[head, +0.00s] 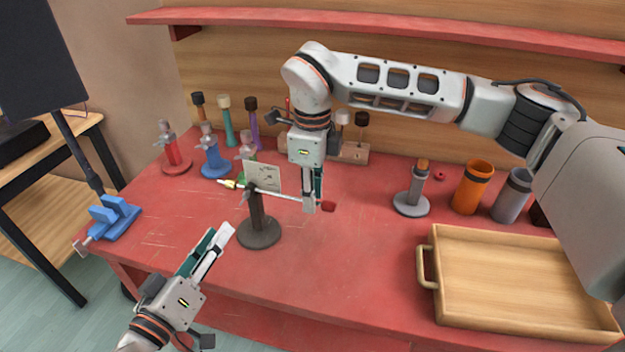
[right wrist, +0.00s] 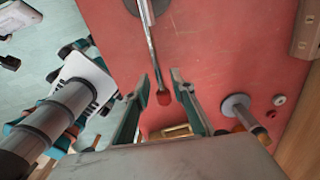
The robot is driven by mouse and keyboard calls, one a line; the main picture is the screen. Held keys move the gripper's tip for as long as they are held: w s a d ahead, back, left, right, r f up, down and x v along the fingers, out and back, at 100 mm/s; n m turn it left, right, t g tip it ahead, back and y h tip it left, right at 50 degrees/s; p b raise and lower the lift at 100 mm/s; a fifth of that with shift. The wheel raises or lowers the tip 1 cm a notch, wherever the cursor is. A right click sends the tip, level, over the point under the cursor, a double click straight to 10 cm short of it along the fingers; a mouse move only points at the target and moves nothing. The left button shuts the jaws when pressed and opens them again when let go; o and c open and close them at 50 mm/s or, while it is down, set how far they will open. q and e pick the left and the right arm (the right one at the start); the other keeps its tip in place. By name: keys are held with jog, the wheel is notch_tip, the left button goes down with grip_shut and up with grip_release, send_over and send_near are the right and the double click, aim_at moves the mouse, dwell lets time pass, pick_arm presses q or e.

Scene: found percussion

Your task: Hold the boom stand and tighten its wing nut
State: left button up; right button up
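The boom stand has a dark round base (head: 258,234) and a post, upright near the middle of the red bench. Its thin boom slopes down to the right to a red end (head: 328,206); the other end is yellow. A small grey wing-shaped part, seemingly the wing nut (head: 245,195), sits at the post top. My right gripper (head: 314,198) points down at the boom near its red end. In the right wrist view the right gripper (right wrist: 160,92) is open, with the red end (right wrist: 164,98) showing between its fingers. My left gripper (head: 221,238) is apart from the stand, front left; its finger gap is unclear.
Red, blue and green stands (head: 213,165) with clamps stand at the back left. A card (head: 262,176) shows behind the boom. A grey stand (head: 411,203), an orange cup (head: 472,188) and a wooden tray (head: 437,310) are at right. The bench front centre is clear.

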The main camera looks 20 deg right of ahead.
jog(key=shift+f, duration=1.15)
grip_shut()
